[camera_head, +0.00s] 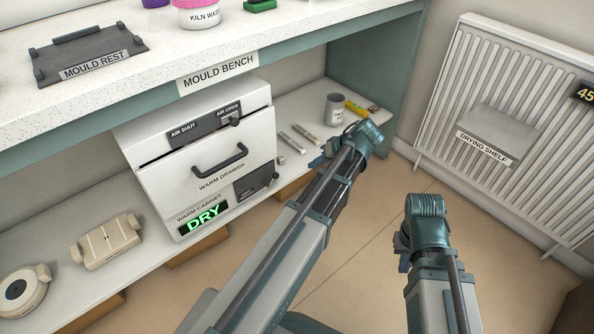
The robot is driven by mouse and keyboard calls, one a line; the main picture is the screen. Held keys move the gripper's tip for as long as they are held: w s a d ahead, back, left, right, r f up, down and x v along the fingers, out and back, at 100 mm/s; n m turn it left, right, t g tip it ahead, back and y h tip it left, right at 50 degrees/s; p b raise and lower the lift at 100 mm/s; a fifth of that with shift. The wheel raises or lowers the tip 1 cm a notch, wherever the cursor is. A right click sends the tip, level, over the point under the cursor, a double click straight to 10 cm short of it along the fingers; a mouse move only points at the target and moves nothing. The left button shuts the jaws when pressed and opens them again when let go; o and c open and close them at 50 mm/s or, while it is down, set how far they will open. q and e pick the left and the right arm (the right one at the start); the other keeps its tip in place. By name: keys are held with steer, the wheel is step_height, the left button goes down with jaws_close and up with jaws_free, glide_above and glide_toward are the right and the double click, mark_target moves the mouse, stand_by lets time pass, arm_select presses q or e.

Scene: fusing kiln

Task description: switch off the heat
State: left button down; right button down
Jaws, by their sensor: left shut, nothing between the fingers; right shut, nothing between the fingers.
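The white warm cabinet (150,185) stands on the shelf under the mould bench. A small dark panel (250,187) with a black knob (275,178) sits at its lower right; the panel's lettering is too small to read. A display (204,217) at its lower left glows green with "DRY". The warm drawer (185,178), with a black handle (221,161), looks closed. My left gripper (317,162) is shut and empty, right of the cabinet and apart from the knob. My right gripper (402,262) is shut and empty, further right over the floor.
An air slider (236,122) sits at the "AIR OPEN" end of its panel. The bench top (250,35) overhangs the cabinet. A grey cup (335,111) and small items lie on the shelf behind my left gripper. A radiator with a drying shelf (500,133) stands right.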

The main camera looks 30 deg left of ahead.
arm_select(q)
steer(key=s+a+f+b, duration=0.1)
steer(key=a+f+b, duration=0.5)
steer(key=a, duration=0.3)
steer(key=shift+s+f+b, duration=0.35)
steer(key=shift+s+f, duration=0.05)
steer(key=shift+f, duration=0.2)
